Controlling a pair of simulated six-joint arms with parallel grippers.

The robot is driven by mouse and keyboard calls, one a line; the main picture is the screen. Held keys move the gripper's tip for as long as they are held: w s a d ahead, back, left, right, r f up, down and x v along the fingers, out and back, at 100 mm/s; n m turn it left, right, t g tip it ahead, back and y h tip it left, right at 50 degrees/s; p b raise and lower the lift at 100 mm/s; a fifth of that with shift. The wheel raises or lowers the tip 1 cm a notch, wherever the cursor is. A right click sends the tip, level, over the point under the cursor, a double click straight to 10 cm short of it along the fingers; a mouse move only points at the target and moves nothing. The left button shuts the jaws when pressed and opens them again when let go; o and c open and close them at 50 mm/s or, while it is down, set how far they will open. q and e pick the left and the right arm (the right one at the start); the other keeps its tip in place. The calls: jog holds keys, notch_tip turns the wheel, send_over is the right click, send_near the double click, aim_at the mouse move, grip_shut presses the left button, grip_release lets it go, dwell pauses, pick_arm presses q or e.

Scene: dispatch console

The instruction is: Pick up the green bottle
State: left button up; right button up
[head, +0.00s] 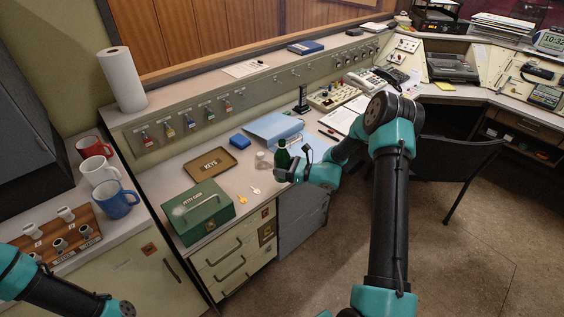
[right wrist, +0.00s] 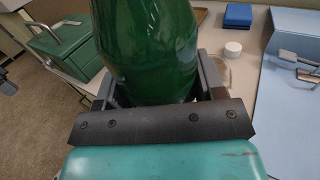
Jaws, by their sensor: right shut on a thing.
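The green bottle (head: 282,156) stands upright near the front edge of the desk, in front of the blue folder. In the right wrist view the bottle (right wrist: 150,45) fills the space between the two fingers. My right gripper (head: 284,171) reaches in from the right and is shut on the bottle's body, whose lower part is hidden. I cannot tell whether the base touches the desk. Part of my left arm shows at the bottom left, but its gripper is out of view.
A clear glass jar (head: 262,161) stands just left of the bottle. The blue folder (head: 272,128) lies behind it.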

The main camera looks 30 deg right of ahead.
jog(key=s+a, duration=0.3)
jog(key=s, duration=0.2)
jog(key=shift+r, duration=0.3)
jog(key=shift+s+a, duration=0.1)
jog(key=shift+r, duration=0.1)
dwell(0.6)
